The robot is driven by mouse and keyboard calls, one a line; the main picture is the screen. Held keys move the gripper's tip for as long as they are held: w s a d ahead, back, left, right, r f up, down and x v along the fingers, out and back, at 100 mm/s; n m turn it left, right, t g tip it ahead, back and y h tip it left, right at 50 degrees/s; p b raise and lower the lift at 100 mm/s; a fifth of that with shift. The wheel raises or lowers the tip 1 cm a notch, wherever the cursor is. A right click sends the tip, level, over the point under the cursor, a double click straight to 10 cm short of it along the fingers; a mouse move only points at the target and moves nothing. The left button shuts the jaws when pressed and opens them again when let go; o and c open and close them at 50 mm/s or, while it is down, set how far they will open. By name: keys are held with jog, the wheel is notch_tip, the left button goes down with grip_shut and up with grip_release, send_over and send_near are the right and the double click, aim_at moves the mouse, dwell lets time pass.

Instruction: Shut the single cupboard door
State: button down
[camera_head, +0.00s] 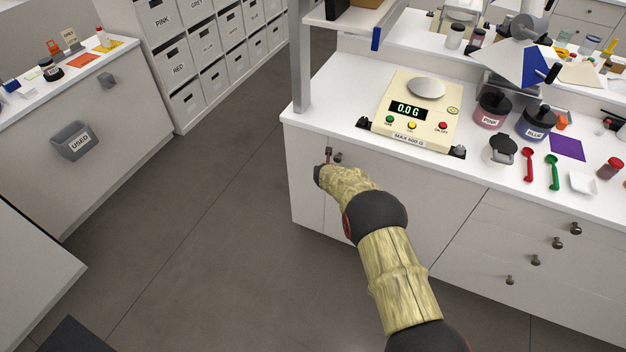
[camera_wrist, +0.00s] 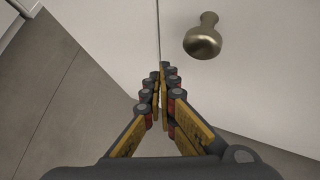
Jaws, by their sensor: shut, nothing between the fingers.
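The single cupboard door (camera_head: 385,205) is the white panel with one round knob (camera_head: 338,157) under the counter, below the scale. It looks flush or nearly flush with the front panel to its left. I cannot tell if a small gap remains at the seam. My gripper (camera_head: 328,153) is shut and empty at the door's upper left, just left of the knob. In the wrist view the shut fingertips (camera_wrist: 163,72) point at the seam, with the brass-coloured knob (camera_wrist: 203,40) to their right. Whether they touch the door is unclear.
A scale (camera_head: 415,110), pink jar (camera_head: 491,112) and blue jar (camera_head: 535,123) stand on the counter above. Drawers with several knobs (camera_head: 557,243) lie to the right. A shelf post (camera_head: 300,60) rises at the counter's left. The grey floor (camera_head: 220,240) to the left is clear.

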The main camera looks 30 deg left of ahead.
jog(key=s+d+r+p, duration=0.1)
jog(key=s+r, duration=0.5)
jog(key=s, duration=0.1)
jog(key=shift+s+r, duration=0.25)
jog(key=shift+s, duration=0.15)
